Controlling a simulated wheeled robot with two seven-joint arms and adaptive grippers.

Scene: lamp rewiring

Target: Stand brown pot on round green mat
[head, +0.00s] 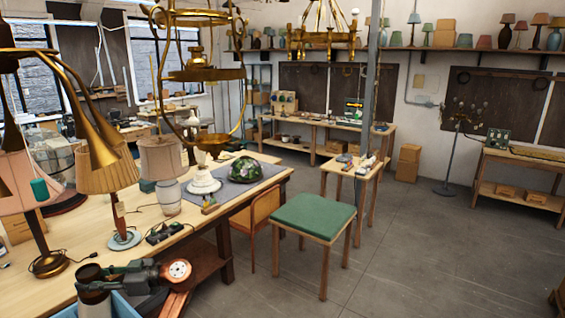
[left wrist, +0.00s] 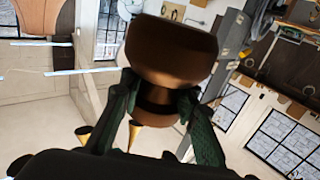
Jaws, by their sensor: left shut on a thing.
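A brown pot (left wrist: 170,48) with a broad rounded end and a narrow dark waist is in the left wrist view. The two dark green fingers of my left gripper (left wrist: 155,105) are on either side of its waist and shut on it. In the head view my left gripper (head: 150,274) is at the bottom left, in front of the long wooden table. A brown piece with a pale round face (head: 178,271) shows at its tip, probably the pot, lying tilted. I cannot make out a round green mat in either view. My right gripper is not in view.
The long wooden table (head: 75,262) holds lamps, including a pleated-shade lamp (head: 109,170), and a green glass shade (head: 245,170). A blue crate (head: 127,306) is below my gripper. A square green-topped stool (head: 313,214) stands right of the table.

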